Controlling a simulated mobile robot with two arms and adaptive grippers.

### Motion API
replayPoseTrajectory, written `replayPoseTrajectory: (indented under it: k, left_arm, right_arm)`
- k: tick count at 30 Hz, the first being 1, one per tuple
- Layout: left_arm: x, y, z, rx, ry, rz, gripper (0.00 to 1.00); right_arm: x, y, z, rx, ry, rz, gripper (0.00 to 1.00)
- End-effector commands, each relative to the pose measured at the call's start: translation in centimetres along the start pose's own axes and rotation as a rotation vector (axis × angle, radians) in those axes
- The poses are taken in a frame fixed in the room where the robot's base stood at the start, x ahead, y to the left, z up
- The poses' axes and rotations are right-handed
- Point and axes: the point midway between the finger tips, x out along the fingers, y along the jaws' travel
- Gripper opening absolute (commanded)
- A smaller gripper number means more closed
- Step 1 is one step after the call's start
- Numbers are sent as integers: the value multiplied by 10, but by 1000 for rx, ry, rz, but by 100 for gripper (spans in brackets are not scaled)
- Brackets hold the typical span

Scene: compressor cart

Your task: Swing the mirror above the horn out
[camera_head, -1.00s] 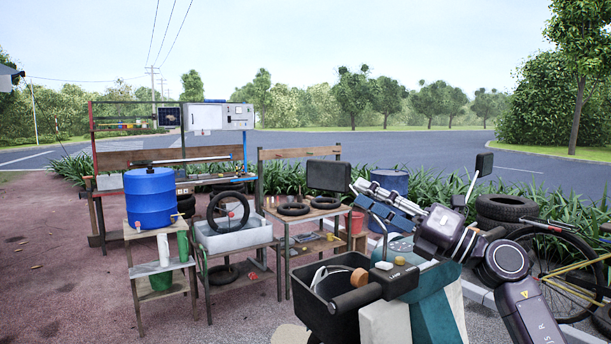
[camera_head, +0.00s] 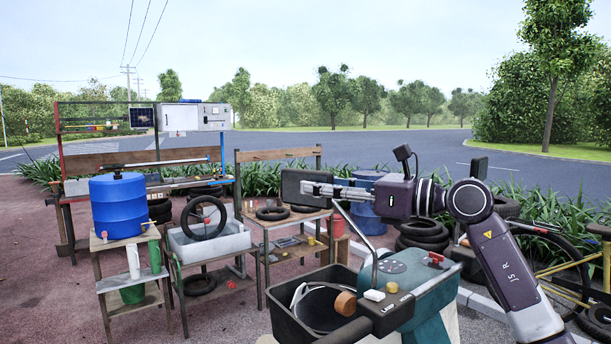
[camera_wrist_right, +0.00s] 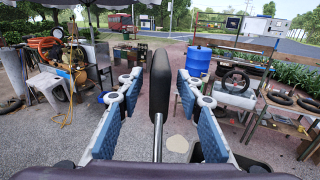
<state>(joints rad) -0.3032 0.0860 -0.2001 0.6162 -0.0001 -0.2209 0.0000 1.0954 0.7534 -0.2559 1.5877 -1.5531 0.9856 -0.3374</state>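The scooter's near mirror (camera_head: 291,184) is a dark rounded panel on a bent metal stalk (camera_head: 375,262) rising from the handlebar, beside the basket. My right gripper (camera_head: 306,188) is level and reaches across the mirror from the right. In the right wrist view the mirror (camera_wrist_right: 160,78) stands edge-on between the open fingers (camera_wrist_right: 159,88), with a gap on each side. The handlebar switch block (camera_head: 392,304) has a yellow button (camera_head: 374,295) and a pale switch; I cannot tell which is the horn. My left gripper is not in view.
The scooter's basket (camera_head: 290,304) lies below the mirror and holds a cable. A second mirror (camera_head: 479,167) is farther right. Behind stand a bench with tyres (camera_head: 272,213), a blue drum (camera_head: 366,205) and stacked tyres (camera_head: 423,236). Air around the gripper looks clear.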

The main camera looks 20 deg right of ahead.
Motion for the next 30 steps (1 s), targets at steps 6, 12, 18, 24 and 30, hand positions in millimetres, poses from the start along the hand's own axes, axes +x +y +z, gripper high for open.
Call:
replayPoseTrajectory:
  k: [6, 12, 18, 24, 30]
  left_arm:
    - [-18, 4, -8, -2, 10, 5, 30]
    - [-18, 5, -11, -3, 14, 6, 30]
    - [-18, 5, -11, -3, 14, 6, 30]
    - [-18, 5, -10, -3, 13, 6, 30]
    - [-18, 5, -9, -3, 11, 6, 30]
  right_arm:
    - [27, 0, 2, 2, 0, 1, 33]
    - [33, 0, 0, 1, 0, 0, 33]
    - [32, 0, -1, 1, -1, 0, 28]
    - [32, 0, 0, 1, -1, 0, 6]
    - [32, 0, 0, 1, -1, 0, 0]
